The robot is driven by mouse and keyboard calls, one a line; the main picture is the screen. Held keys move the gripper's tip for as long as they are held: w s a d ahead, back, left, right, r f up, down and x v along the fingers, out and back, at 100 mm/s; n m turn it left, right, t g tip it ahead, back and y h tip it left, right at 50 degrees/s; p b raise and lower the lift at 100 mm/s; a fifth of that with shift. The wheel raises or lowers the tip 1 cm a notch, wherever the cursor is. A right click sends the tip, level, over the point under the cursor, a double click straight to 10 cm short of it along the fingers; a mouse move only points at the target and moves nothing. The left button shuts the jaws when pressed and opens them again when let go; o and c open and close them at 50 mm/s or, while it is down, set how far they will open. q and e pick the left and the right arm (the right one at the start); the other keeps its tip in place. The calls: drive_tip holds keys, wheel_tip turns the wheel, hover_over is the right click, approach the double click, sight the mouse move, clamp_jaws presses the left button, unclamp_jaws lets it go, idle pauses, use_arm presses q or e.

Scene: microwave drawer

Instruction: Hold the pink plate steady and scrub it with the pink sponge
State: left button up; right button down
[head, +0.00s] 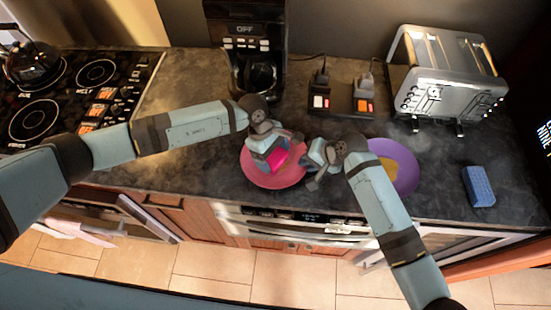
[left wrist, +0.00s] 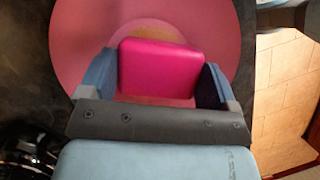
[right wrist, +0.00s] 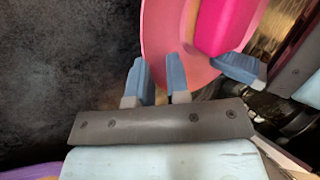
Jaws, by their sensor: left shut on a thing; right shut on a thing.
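The pink plate (head: 262,180) lies on the dark counter in the head view. It also fills much of the left wrist view (left wrist: 75,45), with a yellowish patch (left wrist: 150,30) partly hidden behind the sponge. The bright pink sponge (head: 278,158) is between the fingers of my left gripper (left wrist: 158,72), over the plate; I cannot tell whether it touches the surface. My right gripper (right wrist: 160,75) is shut on the plate's rim, at the plate's right side in the head view. The sponge also shows in the right wrist view (right wrist: 222,22), close to the right fingers.
A purple plate (head: 405,165) with a yellow patch lies just right of my right gripper, partly behind my arm. A blue sponge (head: 479,186) lies farther right. A coffee maker (head: 246,45), a toaster (head: 447,82) and sockets (head: 342,101) stand behind. A stove (head: 60,95) is left.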

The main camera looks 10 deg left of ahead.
use_arm(q)
drive_tip(key=shift+w+d, duration=0.45)
drive_tip(key=shift+w, duration=0.25)
drive_tip(key=shift+s+a+f, duration=0.15)
drive_tip(key=shift+s+a, duration=0.35)
drive_tip(key=shift+s, duration=0.25)
drive_tip(key=shift+w+d, duration=0.4)
drive_tip(key=shift+w, duration=0.3)
drive_tip(key=shift+s+a, duration=0.4)
drive_tip(key=shift+s, duration=0.35)
drive_tip(key=shift+w+d, duration=0.45)
drive_tip(key=shift+w, duration=0.35)
drive_tip(key=shift+s+a, duration=0.45)
drive_tip(key=shift+s, duration=0.3)
drive_tip(key=shift+w+d, duration=0.4)
drive_tip(key=shift+w, duration=0.35)
